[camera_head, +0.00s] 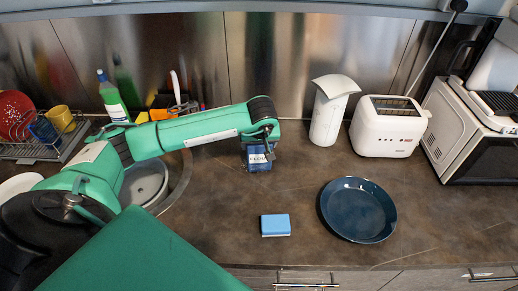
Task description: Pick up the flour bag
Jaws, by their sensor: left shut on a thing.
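The flour bag (258,163) is a small dark blue pack with a white label, part of its lettering showing. It is upright near the back middle of the counter, below the end of my left arm. My left gripper (265,145) is over the top of the bag and shut on it; the arm end hides the bag's upper part and most of the fingers. I cannot tell whether the bag touches the counter. My right gripper is not in view.
A white jug (328,115) and a white toaster (387,127) stand right of the bag. A dark blue plate (358,210) and a blue sponge (275,225) lie in front. A sink (146,184) and dish rack (42,150) are at left. The counter between bag and sponge is clear.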

